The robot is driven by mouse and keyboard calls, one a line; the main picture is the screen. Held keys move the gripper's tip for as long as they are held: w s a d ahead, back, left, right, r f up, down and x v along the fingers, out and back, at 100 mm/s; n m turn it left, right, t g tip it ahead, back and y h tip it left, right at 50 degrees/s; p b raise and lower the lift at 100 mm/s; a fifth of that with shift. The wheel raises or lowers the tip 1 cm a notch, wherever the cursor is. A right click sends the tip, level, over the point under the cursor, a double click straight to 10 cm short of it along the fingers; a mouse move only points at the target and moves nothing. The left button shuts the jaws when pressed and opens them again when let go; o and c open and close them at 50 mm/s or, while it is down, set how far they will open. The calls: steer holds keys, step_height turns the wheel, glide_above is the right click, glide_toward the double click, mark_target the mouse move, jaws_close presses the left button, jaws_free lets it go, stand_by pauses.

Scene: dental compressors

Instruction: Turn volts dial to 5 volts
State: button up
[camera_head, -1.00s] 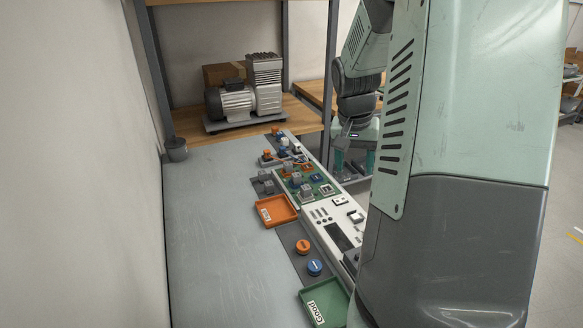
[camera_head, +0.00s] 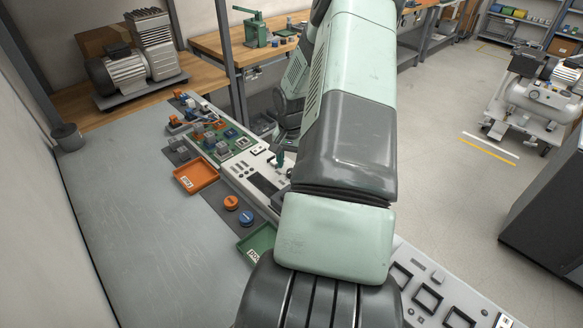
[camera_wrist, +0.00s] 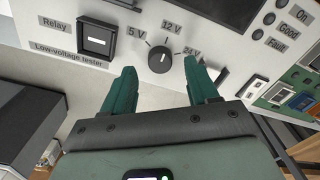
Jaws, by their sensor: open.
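The volts dial (camera_wrist: 160,59) is a round black knob on the white low-voltage tester panel (camera_wrist: 75,70) in the wrist view. Labels 5 V, 12 V and one that looks like 24 V fan around it, left to right. A short light mark on the knob appears to point up, nearer 12 V than 5 V. My gripper (camera_wrist: 159,67) has its two green fingers apart, one on each side below the dial, with nothing between them gripped. Whether they touch the knob cannot be told. In the head view my gripper (camera_head: 278,157) is small above the panel and the dial cannot be made out.
A relay socket (camera_wrist: 96,39) sits left of the dial, and a dark screen (camera_wrist: 215,8) above it. Good and Fault indicators are at right. In the head view, an orange tray (camera_head: 196,176), a green tray (camera_head: 257,243) and orange and blue round pieces lie beside the panel.

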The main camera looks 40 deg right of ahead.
steer(key=shift+f, duration=1.25)
steer(key=c, duration=1)
steer(key=shift+c, duration=0.2)
steer(key=shift+n, duration=0.3)
steer(key=n, duration=0.5)
steer(key=shift+n, duration=0.3)
steer(key=n, duration=0.5)
steer(key=shift+s+n, duration=0.1)
steer(key=shift+n, duration=0.3)
